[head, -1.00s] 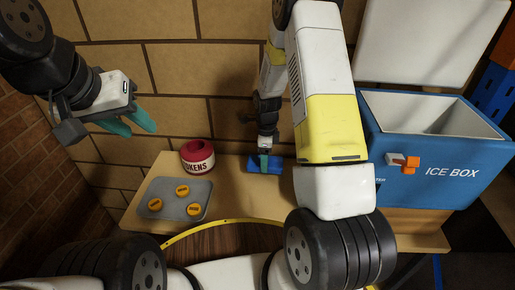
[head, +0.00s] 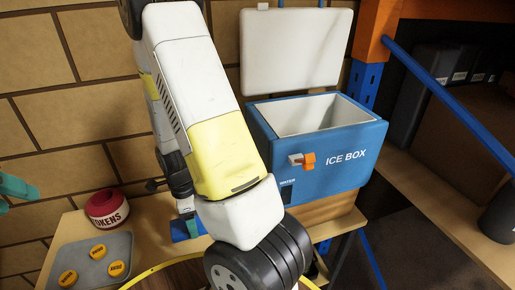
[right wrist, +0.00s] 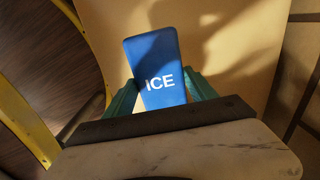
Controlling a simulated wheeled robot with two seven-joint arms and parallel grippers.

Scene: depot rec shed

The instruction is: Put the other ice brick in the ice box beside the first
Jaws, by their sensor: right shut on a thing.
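The blue ice brick (right wrist: 155,65), marked ICE, stands between the teal fingers of my right gripper (right wrist: 160,95) in the right wrist view. The gripper is shut on it. In the head view my right arm covers most of this, and part of the brick (head: 179,231) shows low over the table. The blue ice box (head: 335,165) stands to the right with its white lid (head: 297,52) raised. Its inner floor is hidden, and no other brick shows. My left gripper (head: 10,195) is at the left edge, cut off, with its teal fingers apart and empty.
A red token pot (head: 107,208) and a grey tray (head: 118,244) with orange tokens are on the table's left. An orange and white tap (head: 302,160) juts from the ice box front. A blue bar (head: 440,95) and a shelf (head: 430,215) are at right.

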